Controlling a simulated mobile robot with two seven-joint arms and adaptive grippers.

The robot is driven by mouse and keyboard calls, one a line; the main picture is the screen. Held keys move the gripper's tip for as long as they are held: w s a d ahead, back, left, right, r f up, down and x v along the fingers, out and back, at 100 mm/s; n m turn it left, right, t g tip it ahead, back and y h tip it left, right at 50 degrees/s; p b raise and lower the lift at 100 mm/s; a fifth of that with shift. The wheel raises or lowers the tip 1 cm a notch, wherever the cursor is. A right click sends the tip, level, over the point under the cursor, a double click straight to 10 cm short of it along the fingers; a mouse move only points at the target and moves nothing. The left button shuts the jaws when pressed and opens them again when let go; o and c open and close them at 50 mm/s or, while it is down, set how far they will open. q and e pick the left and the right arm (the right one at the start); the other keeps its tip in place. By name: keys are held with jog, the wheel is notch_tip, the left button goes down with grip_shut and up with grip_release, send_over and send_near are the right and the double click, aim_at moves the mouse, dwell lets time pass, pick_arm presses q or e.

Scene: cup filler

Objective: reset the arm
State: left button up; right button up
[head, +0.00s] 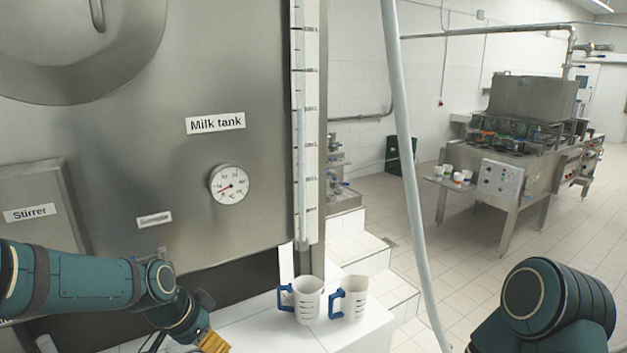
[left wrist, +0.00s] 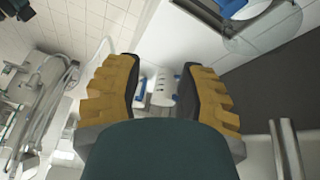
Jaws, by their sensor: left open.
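My left gripper (head: 212,342) shows only partly at the bottom of the head view, with a yellow finger visible. In the left wrist view its two yellow-and-black fingers (left wrist: 160,82) are spread apart with nothing held between them. Two white mugs with blue handles stand upright side by side on a white ledge: the left mug (head: 308,300) and the right mug (head: 355,298). They are to the right of my left gripper and apart from it. In the wrist view the mugs appear small, beyond the gap between the fingers. My right gripper is out of view.
A steel milk tank (head: 120,130) with a dial gauge (head: 230,184) and a vertical level scale (head: 307,140) rises close behind the white ledge (head: 270,335). A pale hose (head: 404,130) hangs right of the mugs. A steel machine (head: 510,165) stands far right, with open tiled floor before it.

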pick_arm(q)
jog(key=s+d+f+n+b, duration=0.1)
jog(key=s+d+f+n, duration=0.15)
jog(key=f, duration=0.65)
jog(key=s+d+f+n+b, duration=0.1)
jog(key=s+d+f+n, duration=0.15)
jog(key=f, duration=0.75)
jog(key=s+d+f+n+g+b, duration=0.1)
jog(key=s+d+f+n, duration=0.3)
jog(key=s+f, duration=0.5)
notch_tip(320, 180, down, 4)
jog(key=shift+s+d+r+n+b, duration=0.2)
jog(key=shift+s+d+n+b, duration=0.2)
jog(key=shift+b, duration=0.35)
